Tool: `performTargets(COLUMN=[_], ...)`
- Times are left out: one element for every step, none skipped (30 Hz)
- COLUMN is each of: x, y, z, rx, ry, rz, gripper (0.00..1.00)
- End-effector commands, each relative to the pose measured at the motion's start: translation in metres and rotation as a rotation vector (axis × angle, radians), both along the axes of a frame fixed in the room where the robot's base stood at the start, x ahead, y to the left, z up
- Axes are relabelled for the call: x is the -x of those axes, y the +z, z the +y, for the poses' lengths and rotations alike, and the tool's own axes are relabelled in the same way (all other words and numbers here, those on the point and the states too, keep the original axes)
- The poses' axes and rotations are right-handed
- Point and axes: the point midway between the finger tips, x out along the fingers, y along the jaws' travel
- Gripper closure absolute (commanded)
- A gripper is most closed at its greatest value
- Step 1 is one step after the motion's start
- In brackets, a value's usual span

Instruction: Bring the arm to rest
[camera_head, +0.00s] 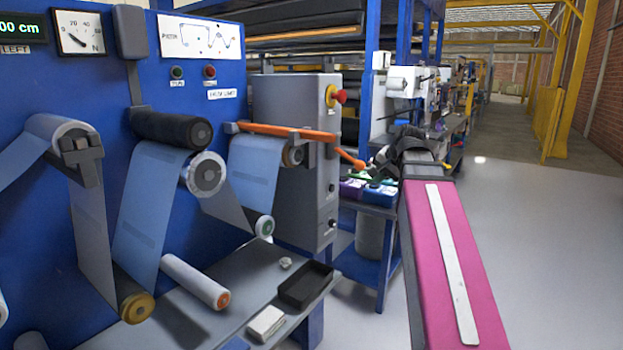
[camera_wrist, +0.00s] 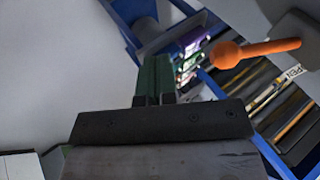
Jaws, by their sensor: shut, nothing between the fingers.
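My gripper (camera_wrist: 156,62) shows in the wrist view as two dark green fingers side by side, closed together with nothing between them. In the head view my gripper (camera_head: 376,166) is at the far end of my outstretched arm, partly hidden by my own wrist. An orange lever with a round knob (camera_head: 350,157) reaches out from the machine, just left of my gripper in the picture. The lever's knob (camera_wrist: 224,54) is also in the wrist view, to the right of the fingers and apart from them in the picture.
The blue machine panel (camera_head: 220,70) carries several rollers with blue film. A shelf below holds a black tray (camera_head: 305,286), a white block (camera_head: 266,324) and a white roller (camera_head: 195,281). Coloured boxes (camera_head: 378,194) stand on a blue stand. Clear floor (camera_head: 560,230) lies to the right.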

Motion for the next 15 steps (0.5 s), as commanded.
performTargets(x=[0.000, 0.000, 0.000, 0.001, 0.001, 0.002, 0.003, 0.004, 0.006, 0.007, 0.008, 0.011, 0.013, 0.015, 0.018], y=[-0.020, -0.031, -0.045, -0.055, -0.066, -0.080, -0.091, -0.101, -0.115, -0.125, -0.135, -0.149, -0.159, -0.169, -0.183], z=[0.003, 0.004, 0.006, 0.007, 0.008, 0.010, 0.011, 0.012, 0.014, 0.015, 0.017, 0.019, 0.020, 0.021, 0.023], rx=[0.017, 0.028, 0.043, 0.054, 0.065, 0.080, 0.091, 0.103, 0.116, 0.128, 0.139, 0.153, 0.163, 0.175, 0.188], ry=[0.016, 0.026, 0.040, 0.051, 0.061, 0.076, 0.086, 0.097, 0.113, 0.124, 0.137, 0.152, 0.166, 0.178, 0.195], rz=[0.021, 0.031, 0.047, 0.056, 0.068, 0.081, 0.093, 0.103, 0.117, 0.128, 0.139, 0.154, 0.164, 0.175, 0.189], gripper=[1.00, 1.00, 1.00, 1.00, 1.00, 1.00, 1.00, 1.00, 1.00, 1.00, 1.00, 1.00, 1.00, 1.00, 1.00])
